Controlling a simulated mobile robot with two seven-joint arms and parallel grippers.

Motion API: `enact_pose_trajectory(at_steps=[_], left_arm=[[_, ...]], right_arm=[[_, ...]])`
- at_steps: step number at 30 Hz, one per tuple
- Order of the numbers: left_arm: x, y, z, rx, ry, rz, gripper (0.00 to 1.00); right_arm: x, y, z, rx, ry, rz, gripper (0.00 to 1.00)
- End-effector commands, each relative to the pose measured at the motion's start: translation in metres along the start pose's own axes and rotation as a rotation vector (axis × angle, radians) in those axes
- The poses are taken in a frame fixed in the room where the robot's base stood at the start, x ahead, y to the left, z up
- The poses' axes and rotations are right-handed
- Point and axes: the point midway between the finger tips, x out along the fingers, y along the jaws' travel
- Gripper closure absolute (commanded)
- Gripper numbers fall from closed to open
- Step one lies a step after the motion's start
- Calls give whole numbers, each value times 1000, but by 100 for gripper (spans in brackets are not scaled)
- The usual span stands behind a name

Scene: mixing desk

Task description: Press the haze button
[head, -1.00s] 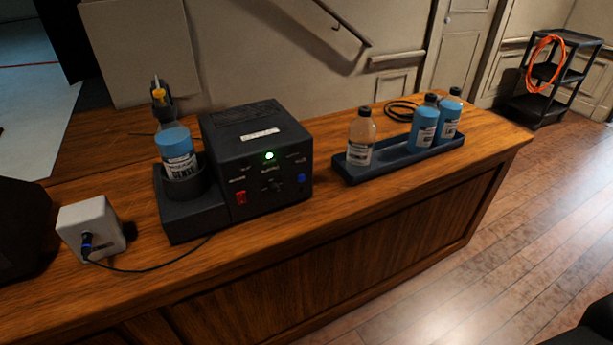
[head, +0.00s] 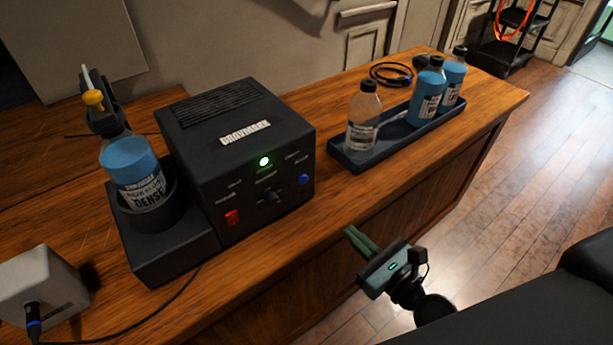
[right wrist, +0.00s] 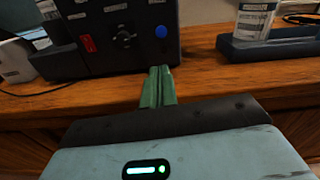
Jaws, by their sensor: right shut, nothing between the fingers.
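The black haze machine (head: 240,150) stands on the wooden desk with a lit green light on its front. A round blue button (head: 304,180) is at the right of its front panel, and a red switch (head: 232,218) is at the left. The blue button also shows in the right wrist view (right wrist: 161,32). Which control is the haze button cannot be read. My right gripper (head: 354,236) is shut and empty, in front of the desk edge, below and right of the blue button and apart from it. Its green fingers (right wrist: 157,88) point toward the panel. My left gripper is not in view.
A blue fluid bottle (head: 135,175) sits in the holder left of the machine. A dark tray (head: 350,162) with several bottles stands to the right. A grey box (head: 40,285) with a cable is at the front left. Desk between machine and tray is clear.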

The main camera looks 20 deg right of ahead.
Motion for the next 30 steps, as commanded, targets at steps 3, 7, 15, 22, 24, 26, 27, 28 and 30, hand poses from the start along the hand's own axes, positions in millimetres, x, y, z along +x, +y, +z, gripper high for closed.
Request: enact_pose_trajectory(at_steps=[3, 7, 15, 22, 24, 26, 27, 28, 30], left_arm=[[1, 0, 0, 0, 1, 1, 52], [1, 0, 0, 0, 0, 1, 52], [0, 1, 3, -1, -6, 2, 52], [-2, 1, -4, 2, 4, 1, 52], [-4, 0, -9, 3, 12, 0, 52], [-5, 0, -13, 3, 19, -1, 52], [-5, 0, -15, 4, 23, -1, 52], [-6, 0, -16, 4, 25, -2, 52], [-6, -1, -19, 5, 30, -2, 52]], right_arm=[[3, -3, 6, 76, -21, -2, 100], [4, -4, 8, 98, -26, -2, 100], [4, -4, 8, 95, -26, -1, 100], [25, -4, 12, 93, -32, -2, 100], [37, -4, 13, 92, -32, -2, 100], [49, -4, 13, 92, -32, -2, 100], [56, -4, 14, 93, -33, -1, 100], [62, -4, 13, 93, -32, -1, 100], [75, -4, 13, 93, -32, -1, 100]])
